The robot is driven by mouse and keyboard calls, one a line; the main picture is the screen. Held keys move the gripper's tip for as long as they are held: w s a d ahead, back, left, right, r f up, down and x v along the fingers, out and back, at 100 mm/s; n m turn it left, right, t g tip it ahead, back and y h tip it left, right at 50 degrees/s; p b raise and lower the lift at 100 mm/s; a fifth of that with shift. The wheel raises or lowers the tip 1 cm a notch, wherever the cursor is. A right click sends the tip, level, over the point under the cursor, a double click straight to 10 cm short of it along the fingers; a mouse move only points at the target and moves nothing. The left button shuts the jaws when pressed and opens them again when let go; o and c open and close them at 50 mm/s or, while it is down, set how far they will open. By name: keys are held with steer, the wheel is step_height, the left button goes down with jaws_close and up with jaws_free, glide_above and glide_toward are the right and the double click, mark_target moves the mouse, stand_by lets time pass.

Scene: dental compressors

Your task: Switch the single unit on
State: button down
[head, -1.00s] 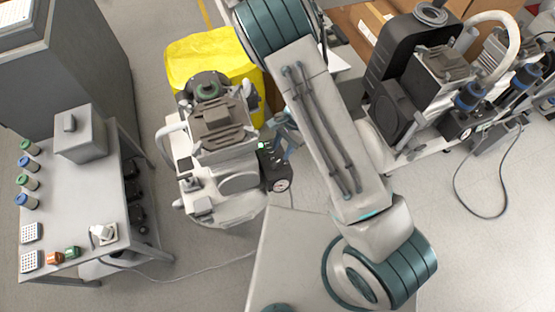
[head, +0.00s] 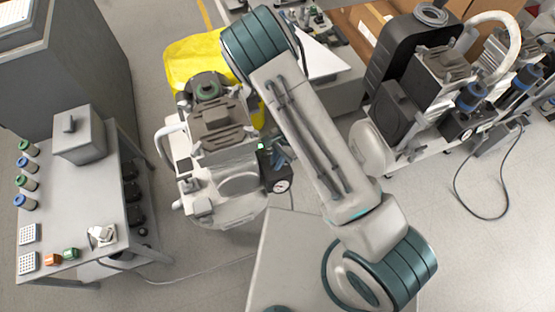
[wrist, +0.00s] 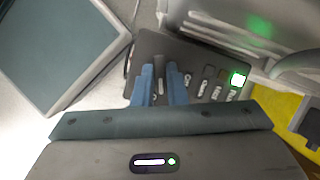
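The single unit (head: 222,135) is a pale compressor with a brown-grey top, standing on the floor left of centre in the head view. Its dark control box (head: 272,172) on the right side carries a round gauge and a small green light. Contact with a switch cannot be told. My gripper (head: 279,158) is partly hidden by my arm in the head view.
A grey table (head: 75,190) with bottles and a grey box stands at left. More compressors (head: 440,75) stand at right. A cable lies on the floor. Open floor shows at lower right.

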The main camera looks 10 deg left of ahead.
steer(key=m+b, duration=0.1)
steer(key=m+y+b, duration=0.1)
steer(key=shift+f+m+t+b, duration=0.2)
steer(key=shift+m+t+b, duration=0.1)
steer(key=shift+t+b, duration=0.1)
steer(key=shift+r+m+t+b, duration=0.25)
steer(key=shift+m+b, duration=0.35)
steer(key=shift+m, duration=0.3)
steer(key=c, duration=1.5)
jaws_free()
steer(key=shift+o, duration=0.2)
steer(key=p+v, duration=0.3)
steer(key=v, duration=1)
steer(key=shift+d+r+p, duration=0.3)
steer(key=shift+d, duration=0.05)
steer(key=shift+w, duration=0.1)
